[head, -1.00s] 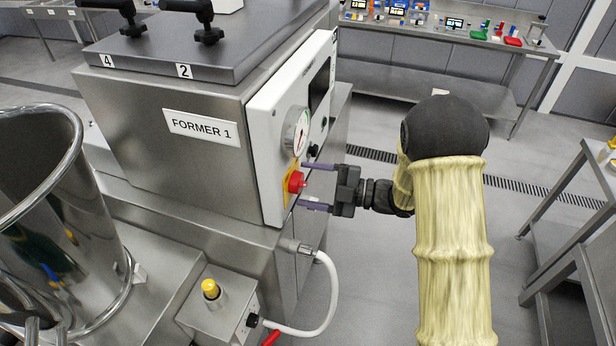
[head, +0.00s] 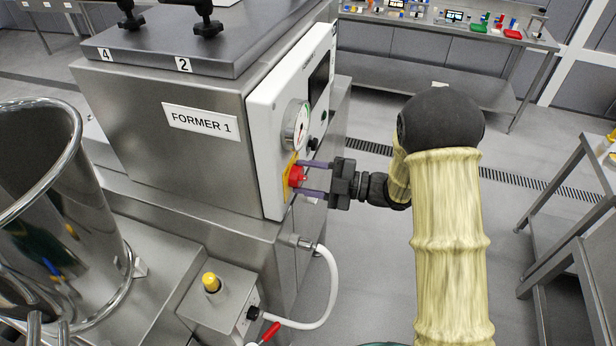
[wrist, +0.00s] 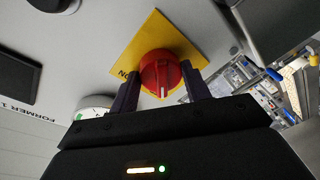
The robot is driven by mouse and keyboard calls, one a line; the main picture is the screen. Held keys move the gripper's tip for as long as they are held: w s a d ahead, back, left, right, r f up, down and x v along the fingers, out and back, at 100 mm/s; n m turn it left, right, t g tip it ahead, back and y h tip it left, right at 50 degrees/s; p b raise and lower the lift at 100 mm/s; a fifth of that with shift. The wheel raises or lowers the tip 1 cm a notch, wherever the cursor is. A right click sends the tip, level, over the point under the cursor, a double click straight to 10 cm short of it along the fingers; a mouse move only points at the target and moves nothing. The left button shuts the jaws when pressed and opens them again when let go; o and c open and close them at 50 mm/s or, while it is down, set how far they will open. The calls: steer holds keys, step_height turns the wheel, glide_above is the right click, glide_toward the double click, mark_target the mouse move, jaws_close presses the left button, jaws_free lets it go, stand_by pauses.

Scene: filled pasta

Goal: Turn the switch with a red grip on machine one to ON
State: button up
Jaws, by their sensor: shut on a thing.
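The machine labelled FORMER 1 (head: 170,125) stands left of my arm, with a white control panel (head: 268,150) on its right side. The red switch grip (head: 296,177) sits on a yellow plate low on this panel. In the wrist view the red grip (wrist: 160,75) has a white mark pointing toward my gripper, and the yellow plate (wrist: 157,37) shows a partly hidden word at its left corner. My gripper (head: 311,178) is shut on the red grip, with one purple finger on each side of it.
A round gauge (head: 296,128) and small dark knobs sit above the switch on the panel. A white hose (head: 330,290) runs below to a small box with a yellow button (head: 211,283). A steel table (head: 570,220) stands at the right; the floor between is clear.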

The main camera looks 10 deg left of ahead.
steer(key=m, duration=0.2)
steer(key=m+b, duration=0.1)
steer(key=shift+f+m, duration=0.2)
steer(key=shift+m, duration=0.2)
steer(key=m, duration=0.4)
steer(key=shift+s+m+y, duration=0.1)
steer(key=shift+m+y, duration=0.3)
steer(key=m+t+p, duration=0.1)
steer(key=m, duration=0.4)
steer(key=shift+m, duration=0.4)
steer(key=m+t+p, duration=0.1)
steer(key=m, duration=0.3)
steer(key=shift+m+p, duration=0.3)
steer(key=shift+p, duration=0.05)
steer(key=shift+s+y, duration=0.1)
steer(key=shift+y, duration=0.2)
steer(key=o, duration=1)
steer(key=shift+c, duration=0.2)
